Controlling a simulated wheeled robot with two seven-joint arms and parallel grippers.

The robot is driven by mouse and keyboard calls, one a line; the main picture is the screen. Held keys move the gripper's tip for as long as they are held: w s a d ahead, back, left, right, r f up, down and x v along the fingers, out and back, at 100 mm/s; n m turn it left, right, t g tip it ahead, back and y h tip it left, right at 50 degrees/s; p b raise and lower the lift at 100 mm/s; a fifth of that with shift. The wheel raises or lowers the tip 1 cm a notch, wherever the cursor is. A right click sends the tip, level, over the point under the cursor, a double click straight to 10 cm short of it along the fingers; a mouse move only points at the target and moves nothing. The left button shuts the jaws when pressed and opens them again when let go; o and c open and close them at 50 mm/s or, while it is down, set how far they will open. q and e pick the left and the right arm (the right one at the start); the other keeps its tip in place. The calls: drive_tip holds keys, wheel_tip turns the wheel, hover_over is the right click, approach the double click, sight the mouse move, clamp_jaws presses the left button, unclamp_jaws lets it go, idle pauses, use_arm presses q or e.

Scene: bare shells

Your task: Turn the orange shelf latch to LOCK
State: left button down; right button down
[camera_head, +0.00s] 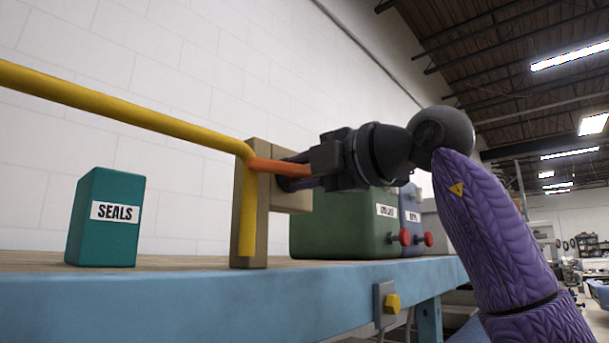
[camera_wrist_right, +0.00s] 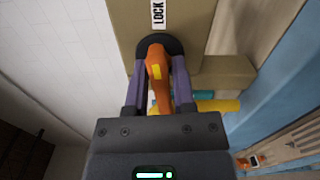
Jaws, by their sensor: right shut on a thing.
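The orange latch (camera_head: 274,167) is a short lever on the tan post (camera_head: 262,225) that stands on the blue bench. In the wrist view the latch (camera_wrist_right: 156,66) comes out of a round black pivot (camera_wrist_right: 174,45) on a tan face. A white LOCK label (camera_wrist_right: 158,14) sits above the pivot there, and the lever extends down the picture, away from the label. My right gripper (camera_head: 294,171) is shut on the latch, with a purple finger on each side of it in the wrist view (camera_wrist_right: 158,88). My left gripper is not in view.
A yellow rail (camera_head: 120,113) runs from the left to the post and bends down its front. A teal SEALS box (camera_head: 105,220) stands left on the bench (camera_head: 150,305). A green box (camera_head: 335,232) with a red knob (camera_head: 405,237) stands right, behind my gripper. A white wall is behind.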

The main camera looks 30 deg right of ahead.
drive_tip(key=shift+m, duration=0.6)
drive_tip(key=c, duration=0.6)
unclamp_jaws()
drive_tip(key=shift+d, duration=0.1)
drive_tip(key=shift+o, duration=0.2)
drive_tip(key=b+v, duration=0.3)
drive_tip(key=v, duration=0.7)
